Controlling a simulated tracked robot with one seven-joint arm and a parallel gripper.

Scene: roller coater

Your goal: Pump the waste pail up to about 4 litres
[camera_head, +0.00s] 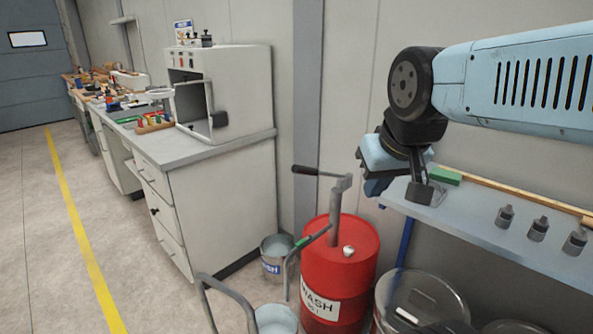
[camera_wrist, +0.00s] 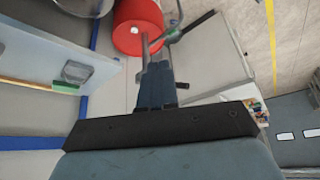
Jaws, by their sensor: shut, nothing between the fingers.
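The red drum (camera_head: 352,262) labelled WASH stands on the floor. Its grey hand pump (camera_head: 334,215) has a crank with a dark grip (camera_head: 305,170) pointing left. A curved spout (camera_head: 291,268) with a green band reaches left and down towards a pail (camera_head: 277,318) at the bottom edge, which is partly cut off. Another pail (camera_head: 274,262) stands behind, its label partly hidden; I cannot tell which is the waste pail. My gripper (camera_head: 398,190) is shut and empty, right of the crank and apart from it. The wrist view shows the drum (camera_wrist: 139,20) beyond my gripper (camera_wrist: 155,70).
A wall shelf (camera_head: 490,225) with several small bottles and a green block (camera_head: 446,177) is at the right. Clear-looking containers (camera_head: 425,300) stand beside the drum. A white cabinet (camera_head: 225,200) carries a machine (camera_head: 222,90) at the left. The floor further left is clear.

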